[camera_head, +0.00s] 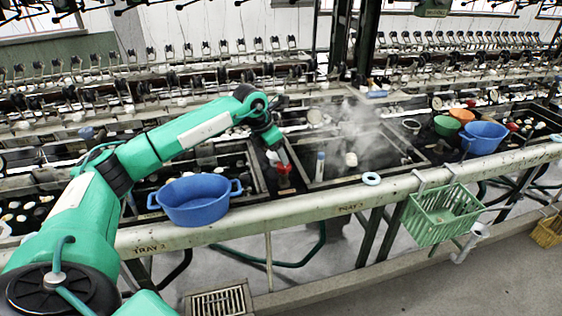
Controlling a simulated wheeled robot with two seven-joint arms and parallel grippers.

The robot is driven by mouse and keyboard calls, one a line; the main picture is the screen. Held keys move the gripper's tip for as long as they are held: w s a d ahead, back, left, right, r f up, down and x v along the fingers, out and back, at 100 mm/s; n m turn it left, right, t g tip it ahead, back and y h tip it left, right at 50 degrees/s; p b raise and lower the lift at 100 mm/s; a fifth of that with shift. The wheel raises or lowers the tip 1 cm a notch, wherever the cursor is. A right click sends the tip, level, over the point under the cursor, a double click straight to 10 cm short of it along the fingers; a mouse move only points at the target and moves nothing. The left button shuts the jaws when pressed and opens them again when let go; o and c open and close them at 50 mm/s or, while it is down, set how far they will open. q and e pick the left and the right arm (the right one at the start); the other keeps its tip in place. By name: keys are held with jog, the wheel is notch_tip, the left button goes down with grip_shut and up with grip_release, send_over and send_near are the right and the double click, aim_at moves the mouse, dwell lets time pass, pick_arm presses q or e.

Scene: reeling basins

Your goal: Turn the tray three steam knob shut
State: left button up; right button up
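A red steam knob (284,169) stands at the left end of the steaming basin, above the front rail's "TRAY 3" lettering (352,207). My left arm comes in from the left, and its gripper (281,156) points down right at the top of the red knob. The fingers are small and partly hidden, so I cannot tell whether they grip the knob or only sit over it. White steam (365,125) rises from the tray three basin (385,172). My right gripper is not in view.
A blue two-handled tub (195,203) sits on the rail left of the knob. A white-blue ring (371,178) lies on the rail. A green basket (440,214) hangs in front. Another blue tub (484,138) and coloured bowls stand at right. Reeling racks line the back.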

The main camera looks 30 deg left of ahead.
pick_arm(q)
jog(key=v, duration=0.8)
jog(key=shift+r+b, duration=0.35)
jog(key=shift+r, duration=0.05)
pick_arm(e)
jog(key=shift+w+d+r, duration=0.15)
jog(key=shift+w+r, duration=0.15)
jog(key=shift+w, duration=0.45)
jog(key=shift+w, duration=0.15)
